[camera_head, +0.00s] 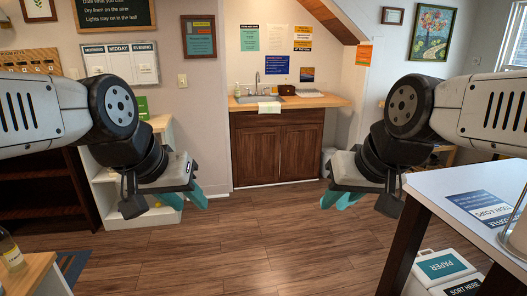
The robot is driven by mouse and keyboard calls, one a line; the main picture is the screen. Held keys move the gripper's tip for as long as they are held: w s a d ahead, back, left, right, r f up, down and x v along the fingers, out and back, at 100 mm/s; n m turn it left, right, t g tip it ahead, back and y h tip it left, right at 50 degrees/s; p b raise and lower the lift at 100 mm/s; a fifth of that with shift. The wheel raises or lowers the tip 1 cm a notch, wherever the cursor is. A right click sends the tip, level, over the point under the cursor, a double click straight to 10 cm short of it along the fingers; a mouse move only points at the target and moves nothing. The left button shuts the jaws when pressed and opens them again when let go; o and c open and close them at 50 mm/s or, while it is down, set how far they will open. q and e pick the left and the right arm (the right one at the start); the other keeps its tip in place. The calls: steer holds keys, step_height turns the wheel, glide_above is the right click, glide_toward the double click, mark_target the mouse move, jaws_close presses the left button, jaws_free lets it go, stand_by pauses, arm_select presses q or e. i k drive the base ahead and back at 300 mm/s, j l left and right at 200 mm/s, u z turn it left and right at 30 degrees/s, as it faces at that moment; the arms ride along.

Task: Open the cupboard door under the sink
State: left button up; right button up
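The sink cupboard stands against the far wall, under a wooden counter (305,101) with a sink and a tap (257,79). It has two dark brown doors, a left door (257,157) and a right door (301,151), and both look closed. Any handles are too small to make out. My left gripper (187,199) is in the air at centre left, with teal fingers apart and nothing between them. My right gripper (342,198) is in the air at centre right, also with fingers apart and empty. Both are well short of the cupboard.
The wooden floor (245,240) between me and the cupboard is clear. A white-topped table (465,181) stands at right, with a paper bin (443,266) below it. White shelves (105,185) and a dark bookcase (40,200) are at left. A small table with a bottle (11,255) is at lower left.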

mark_target(258, 149)
steer(key=i, duration=1.05)
steer(key=i+u, duration=0.1)
steer(key=i, duration=0.9)
steer(key=i+l, duration=0.2)
steer(key=i, duration=0.85)
steer(key=i+l, duration=0.1)
steer(key=i, duration=0.95)
steer(key=i+l+u, duration=0.1)
steer(key=i+u, duration=0.25)
steer(key=i, duration=0.15)
steer(key=i+l+u, duration=0.2)
steer(key=i+u, duration=0.2)
steer(key=i, duration=0.05)
